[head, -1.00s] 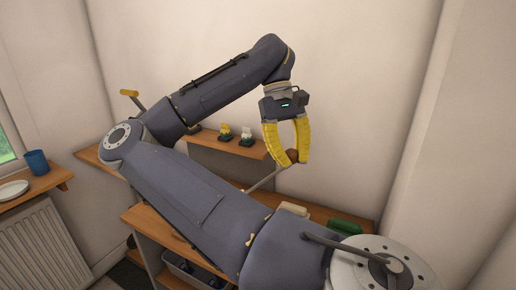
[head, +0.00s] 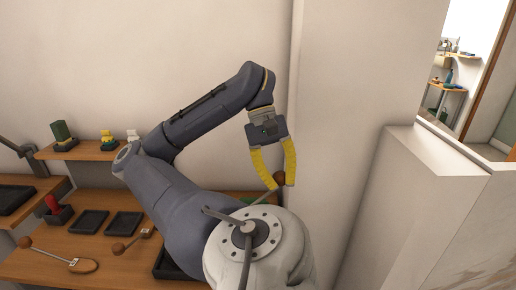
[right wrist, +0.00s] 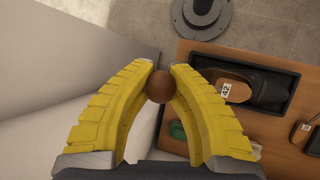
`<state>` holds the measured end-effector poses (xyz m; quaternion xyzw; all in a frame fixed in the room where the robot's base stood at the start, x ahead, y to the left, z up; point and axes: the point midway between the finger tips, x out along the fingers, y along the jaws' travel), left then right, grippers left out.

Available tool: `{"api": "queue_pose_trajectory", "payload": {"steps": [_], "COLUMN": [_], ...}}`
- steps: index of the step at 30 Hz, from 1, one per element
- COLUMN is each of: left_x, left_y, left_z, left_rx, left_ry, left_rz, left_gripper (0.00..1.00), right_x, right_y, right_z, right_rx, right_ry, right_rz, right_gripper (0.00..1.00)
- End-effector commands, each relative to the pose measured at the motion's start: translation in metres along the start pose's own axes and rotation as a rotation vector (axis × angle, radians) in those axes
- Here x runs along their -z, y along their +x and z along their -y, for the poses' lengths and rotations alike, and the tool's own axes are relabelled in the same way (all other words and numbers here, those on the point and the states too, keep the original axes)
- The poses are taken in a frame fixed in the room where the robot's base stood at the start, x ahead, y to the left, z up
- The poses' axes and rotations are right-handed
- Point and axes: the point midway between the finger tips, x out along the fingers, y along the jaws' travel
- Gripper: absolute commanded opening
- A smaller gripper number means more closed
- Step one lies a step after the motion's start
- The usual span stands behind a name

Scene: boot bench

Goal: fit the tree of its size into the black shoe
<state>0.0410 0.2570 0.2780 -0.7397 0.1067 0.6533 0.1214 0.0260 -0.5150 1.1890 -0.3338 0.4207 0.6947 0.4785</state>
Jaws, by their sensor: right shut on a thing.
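My right gripper (head: 279,182) has its yellow fingers shut on the brown ball knob (right wrist: 159,87) of a shoe tree, at the right end of the bench in the head view. In the right wrist view a wooden forepart (right wrist: 240,84) labelled 42 shows beyond the right finger. It overlaps the black shoe (right wrist: 269,90), which lies in a black tray. I cannot tell whether this forepart is inside the shoe or above it, and the rod to the knob is hidden. My arm hides the shoe in the head view. My left gripper is not in view.
Two other shoe trees (head: 83,266) (head: 146,233) lie on the bench (head: 40,262) at the left. Black trays (head: 89,221) (head: 123,224) lie behind them. A shelf (head: 85,153) with small items is at the back. A white wall (head: 345,100) stands close right of my gripper.

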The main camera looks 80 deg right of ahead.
Motion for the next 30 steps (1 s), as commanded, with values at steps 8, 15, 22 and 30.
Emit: {"api": "queue_pose_trajectory", "payload": {"steps": [8, 15, 22, 30], "left_x": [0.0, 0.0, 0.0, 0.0], "left_y": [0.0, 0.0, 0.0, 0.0], "left_z": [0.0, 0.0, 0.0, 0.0], "left_rx": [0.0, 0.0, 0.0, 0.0], "left_ry": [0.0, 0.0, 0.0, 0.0], "left_rz": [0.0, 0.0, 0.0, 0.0], "left_gripper": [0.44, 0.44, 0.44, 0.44], "right_x": [0.001, 0.008, 0.015, 0.019], "right_y": [0.004, 0.018, 0.031, 0.041], "right_z": [0.001, 0.005, 0.009, 0.013], "right_rx": [-0.045, -0.046, -0.046, -0.045], "right_ry": [0.004, 0.004, 0.004, 0.004], "right_rz": [0.01, 0.011, 0.011, 0.01], "right_gripper": [0.0, 0.0, 0.0, 0.0]}}
